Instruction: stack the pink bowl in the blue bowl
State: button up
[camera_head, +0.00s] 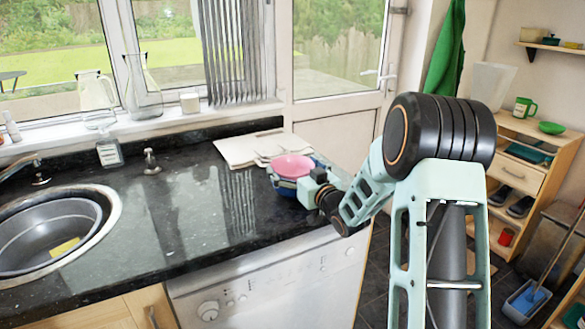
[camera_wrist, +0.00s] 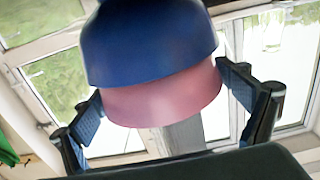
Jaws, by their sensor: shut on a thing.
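The pink bowl (camera_head: 293,166) is near the right end of the black worktop, upright, with its rim above the blue bowl (camera_head: 287,191). In the wrist view, which looks upside down, the pink bowl (camera_wrist: 165,98) is between my fingers and the blue bowl (camera_wrist: 150,45) covers its lower part. The pink bowl appears to sit inside the blue one; whether its base touches is hidden. My gripper (camera_head: 308,176) reaches in from the right and is shut on the pink bowl. Its fingers (camera_wrist: 162,100) flank the pink wall in the wrist view.
Pale flat boards (camera_head: 245,148) lie just behind the bowls. The sink (camera_head: 50,235) and tap (camera_head: 38,172) are at the left. The worktop between sink and bowls is mostly clear. A window sill with glass vessels (camera_head: 143,95) runs behind. A wooden shelf unit (camera_head: 530,170) stands at right.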

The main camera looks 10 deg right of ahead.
jog(key=shift+f, duration=0.15)
jog(key=o, duration=1)
jog(key=v, duration=1.2)
jog(key=shift+s, duration=0.1)
